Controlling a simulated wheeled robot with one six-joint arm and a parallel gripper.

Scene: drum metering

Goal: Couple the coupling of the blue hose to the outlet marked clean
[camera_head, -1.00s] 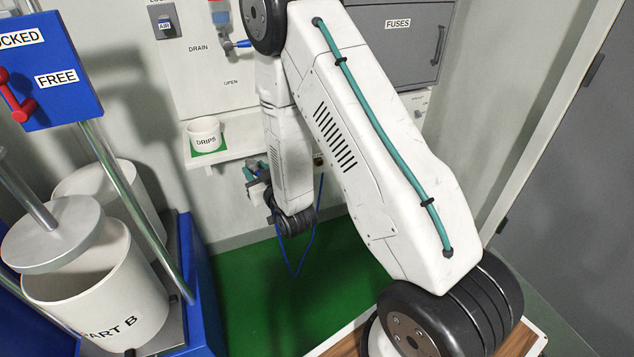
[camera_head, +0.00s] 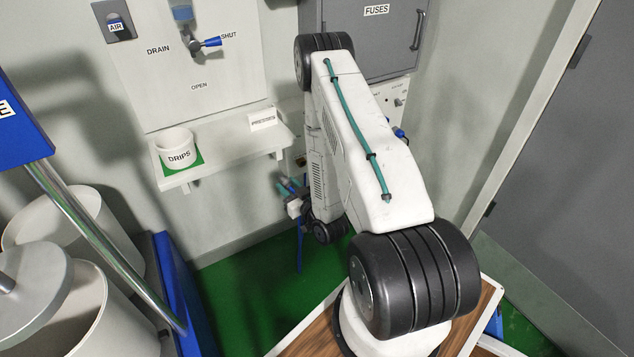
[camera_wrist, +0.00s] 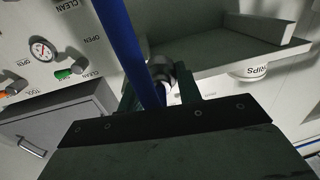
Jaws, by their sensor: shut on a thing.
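My gripper (camera_head: 289,187) is below the shelf in the head view, partly hidden by my arm. In the wrist view its two dark green fingers are shut on the grey coupling (camera_wrist: 161,70) of the blue hose. The blue hose (camera_wrist: 128,45) runs from there to the top of the wrist view; in the head view it hangs down (camera_head: 299,252) below my gripper. A panel (camera_wrist: 25,65) at the left of the wrist view carries two CLEAN labels, a gauge and a green handle. I cannot make out the outlet marked clean.
The wall shelf (camera_head: 222,162) carries a DRIPS cup (camera_head: 174,147) and a small labelled block (camera_head: 263,120). The grey FUSES box (camera_head: 365,40) is beyond my arm. White drums (camera_head: 90,310) and a blue frame stand at the left. Green floor between is clear.

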